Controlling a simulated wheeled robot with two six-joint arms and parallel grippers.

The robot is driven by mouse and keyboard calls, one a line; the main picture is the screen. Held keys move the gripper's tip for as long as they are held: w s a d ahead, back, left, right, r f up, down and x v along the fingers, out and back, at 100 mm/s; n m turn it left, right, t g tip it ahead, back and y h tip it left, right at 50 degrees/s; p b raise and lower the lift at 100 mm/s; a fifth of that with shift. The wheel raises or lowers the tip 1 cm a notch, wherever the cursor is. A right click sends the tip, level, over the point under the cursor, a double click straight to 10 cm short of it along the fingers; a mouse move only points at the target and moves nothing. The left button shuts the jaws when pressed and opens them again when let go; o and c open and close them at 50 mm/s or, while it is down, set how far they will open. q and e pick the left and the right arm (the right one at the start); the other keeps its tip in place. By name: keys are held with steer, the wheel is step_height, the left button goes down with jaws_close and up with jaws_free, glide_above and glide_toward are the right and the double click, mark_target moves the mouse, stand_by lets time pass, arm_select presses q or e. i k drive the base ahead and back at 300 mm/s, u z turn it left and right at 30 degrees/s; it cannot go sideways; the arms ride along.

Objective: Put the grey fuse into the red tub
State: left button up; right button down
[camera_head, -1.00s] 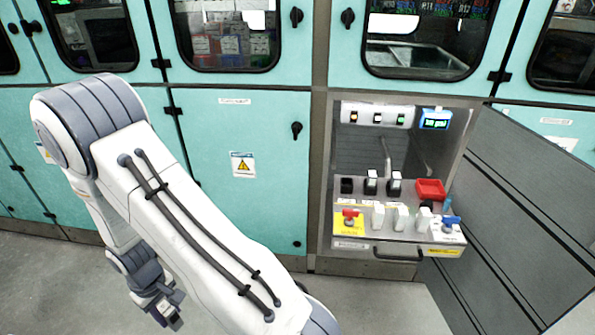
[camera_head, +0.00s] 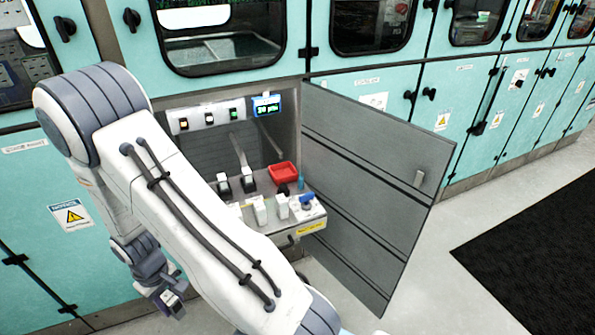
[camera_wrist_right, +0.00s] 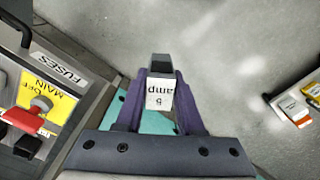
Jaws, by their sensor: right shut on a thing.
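My right gripper (camera_head: 172,302) hangs low at the left in the head view, outside the open cabinet. In the wrist view my right gripper (camera_wrist_right: 160,95) is shut on a fuse (camera_wrist_right: 159,98) with a white "5 amp" face and a dark grey end. The held fuse (camera_head: 170,298) shows only small in the head view. The red tub (camera_head: 284,172) stands at the right rear of the cabinet's shelf, well to the right of and above the gripper in the picture. Its inside is partly visible and looks empty. My left gripper is not in view.
Two black-and-white fuses (camera_head: 247,181) stand left of the tub, with white blocks (camera_head: 260,209) in front. A blue knob (camera_head: 306,200) is at the shelf's right corner. The open grey door (camera_head: 370,180) bounds the right side. My arm hides the shelf's left part.

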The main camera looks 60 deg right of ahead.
mark_target(284, 175)
steer(key=z, duration=1.25)
